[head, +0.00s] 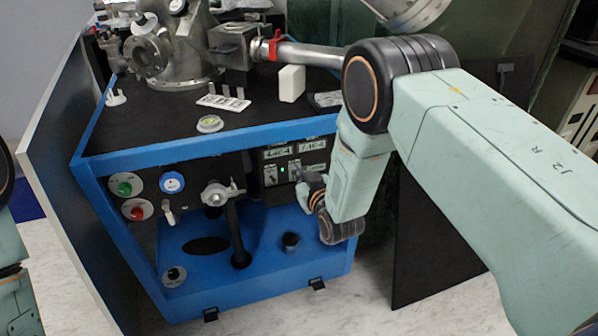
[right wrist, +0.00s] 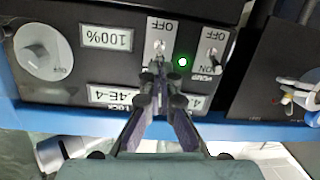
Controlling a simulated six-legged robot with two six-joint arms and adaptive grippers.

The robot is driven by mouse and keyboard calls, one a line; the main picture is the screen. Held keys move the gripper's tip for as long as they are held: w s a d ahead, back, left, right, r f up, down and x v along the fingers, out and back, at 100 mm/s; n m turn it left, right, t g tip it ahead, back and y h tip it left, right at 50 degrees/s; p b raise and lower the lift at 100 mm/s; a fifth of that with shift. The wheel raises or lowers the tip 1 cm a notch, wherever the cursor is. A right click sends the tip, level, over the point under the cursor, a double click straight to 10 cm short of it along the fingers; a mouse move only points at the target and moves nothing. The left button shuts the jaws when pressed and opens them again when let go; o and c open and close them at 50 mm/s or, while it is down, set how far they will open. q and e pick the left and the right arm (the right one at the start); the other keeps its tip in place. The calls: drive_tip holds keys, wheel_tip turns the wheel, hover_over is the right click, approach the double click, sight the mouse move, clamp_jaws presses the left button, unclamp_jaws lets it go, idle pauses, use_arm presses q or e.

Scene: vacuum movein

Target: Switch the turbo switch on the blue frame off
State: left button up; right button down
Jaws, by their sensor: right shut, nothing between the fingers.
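The blue frame (head: 225,135) holds a black instrument panel with displays and small toggle switches. In the right wrist view, which shows the panel upside down, a toggle switch (right wrist: 159,47) sits just beyond my fingertips on a white plate marked OFF. The plate's other wording is hidden by the fingers, so I cannot read TURBO or tell the lever's position surely. My right gripper (right wrist: 157,76) is shut and empty, its tips at this switch; I cannot tell whether they touch. The gripper also shows in the head view (head: 308,192), in front of the panel. My left gripper is out of view.
A second toggle switch (right wrist: 212,53), labelled PUMP, is close beside, with a lit green lamp (right wrist: 183,62) between them. A white knob (right wrist: 43,52) and a 100% display (right wrist: 107,37) are at left. A metal valve (head: 217,194) stands left of the panel.

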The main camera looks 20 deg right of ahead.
drive_tip(key=shift+s+f, duration=0.15)
drive_tip(key=shift+f, duration=0.1)
drive_tip(key=shift+s+f+t+b, duration=0.2)
drive_tip(key=shift+f+t+b, duration=0.2)
drive_tip(key=shift+f+t, duration=0.3)
drive_tip(key=shift+s+r, duration=0.1)
